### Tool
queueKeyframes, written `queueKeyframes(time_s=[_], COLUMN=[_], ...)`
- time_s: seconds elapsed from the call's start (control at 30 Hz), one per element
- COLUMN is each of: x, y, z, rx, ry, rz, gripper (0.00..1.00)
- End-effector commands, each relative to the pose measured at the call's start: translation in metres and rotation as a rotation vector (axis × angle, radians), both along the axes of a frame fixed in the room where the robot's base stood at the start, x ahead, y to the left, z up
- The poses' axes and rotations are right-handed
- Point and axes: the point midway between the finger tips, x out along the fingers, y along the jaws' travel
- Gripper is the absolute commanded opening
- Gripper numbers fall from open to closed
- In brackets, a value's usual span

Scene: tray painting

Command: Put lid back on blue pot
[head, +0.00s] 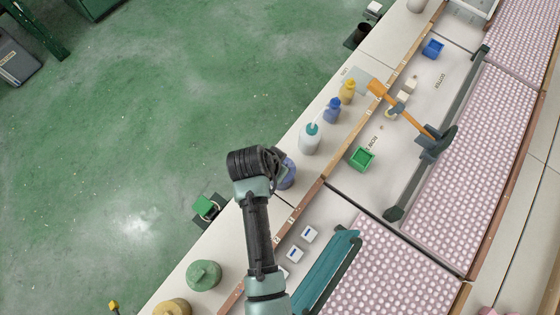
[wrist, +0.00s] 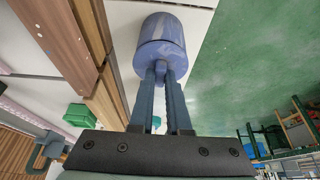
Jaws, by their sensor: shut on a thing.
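The blue pot (head: 288,174) stands on the pale ledge and is partly hidden behind my arm in the head view. In the wrist view the pot (wrist: 165,28) is at the top centre, with its blue lid (wrist: 152,56) at its near end. My gripper (wrist: 164,72) is shut on the lid's small knob. The lid is lined up with the pot's mouth and looks against it; I cannot tell whether it is fully seated. In the head view my fingers and the lid are hidden by my wrist.
A white bottle with a teal cap (head: 310,140), a blue bottle (head: 333,111) and a yellow bottle (head: 347,93) stand beyond the pot on the ledge. A green pot (head: 204,276) and a yellow pot (head: 172,307) stand nearer. A green box (head: 361,159) lies right.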

Motion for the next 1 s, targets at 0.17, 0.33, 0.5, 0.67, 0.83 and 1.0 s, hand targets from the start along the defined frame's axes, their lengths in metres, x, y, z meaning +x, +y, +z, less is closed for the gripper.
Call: queueKeyframes(time_s=[0.17,0.33,0.5,0.67,0.83,1.0], x=[0.0002,0.0001,0.0001,0.0001,0.0001,0.0001], y=[0.0001,0.0000,-0.0001,-0.0001,-0.0001,-0.0001], z=[0.0002,0.0003,0.0006,0.0001,-0.0003,-0.0003], rx=[0.000,0.000,0.000,0.000,0.000,0.000], ry=[0.000,0.000,0.000,0.000,0.000,0.000], rz=[0.000,0.000,0.000,0.000,0.000,0.000], gripper=[0.00,0.00,0.00,0.00,0.00,0.22])
